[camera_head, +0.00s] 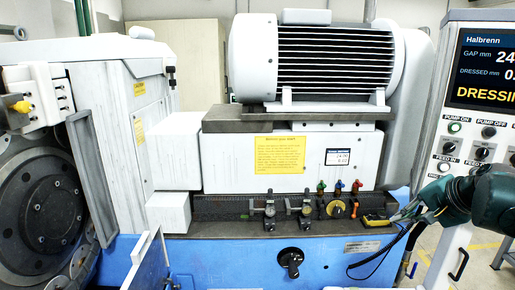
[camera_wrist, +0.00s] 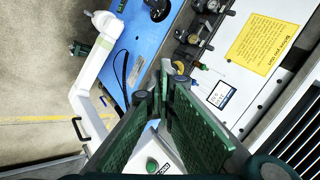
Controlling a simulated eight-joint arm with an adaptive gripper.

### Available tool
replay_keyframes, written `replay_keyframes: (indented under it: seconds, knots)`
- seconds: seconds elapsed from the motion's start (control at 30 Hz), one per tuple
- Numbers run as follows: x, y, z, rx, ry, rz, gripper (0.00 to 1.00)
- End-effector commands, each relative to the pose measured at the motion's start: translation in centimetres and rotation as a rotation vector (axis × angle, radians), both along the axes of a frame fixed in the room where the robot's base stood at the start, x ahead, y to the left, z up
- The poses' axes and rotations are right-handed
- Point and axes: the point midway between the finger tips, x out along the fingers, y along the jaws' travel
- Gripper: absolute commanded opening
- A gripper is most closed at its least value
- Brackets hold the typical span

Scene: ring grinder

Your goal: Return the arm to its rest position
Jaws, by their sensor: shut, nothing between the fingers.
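My dark green arm comes in from the right edge in the head view, in front of the control panel. My gripper (camera_head: 408,215) points left, near the right end of the machine's front ledge. In the wrist view my gripper (camera_wrist: 161,88) shows two green plate fingers that come together toward their tips. It is shut and holds nothing. Part of the panel and a green button (camera_wrist: 152,165) show between and below the fingers. The head view cannot show whether the fingertips touch anything.
The control panel (camera_head: 440,165) stands at the right, behind my arm. A yellow hand-held device (camera_head: 376,220) with a black cable lies on the ledge near my gripper. Colored valves (camera_head: 338,186) and small clamps (camera_head: 270,212) line the ledge. The motor (camera_head: 335,58) sits above. Open floor (camera_wrist: 35,130) lies at left in the wrist view.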

Motion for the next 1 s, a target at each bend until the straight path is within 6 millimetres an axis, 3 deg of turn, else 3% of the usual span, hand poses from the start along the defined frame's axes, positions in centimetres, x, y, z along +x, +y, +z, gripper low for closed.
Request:
replay_keyframes:
  seconds: [0.1,0.5,1.0]
  knots:
    - [-1.4,3.5,-1.3,-0.061,0.014,0.062,0.00]
    - [-6.9,12.6,-5.3,-0.278,0.044,0.266,0.00]
    - [-14.7,20.4,-11.1,-0.560,0.039,0.528,0.00]
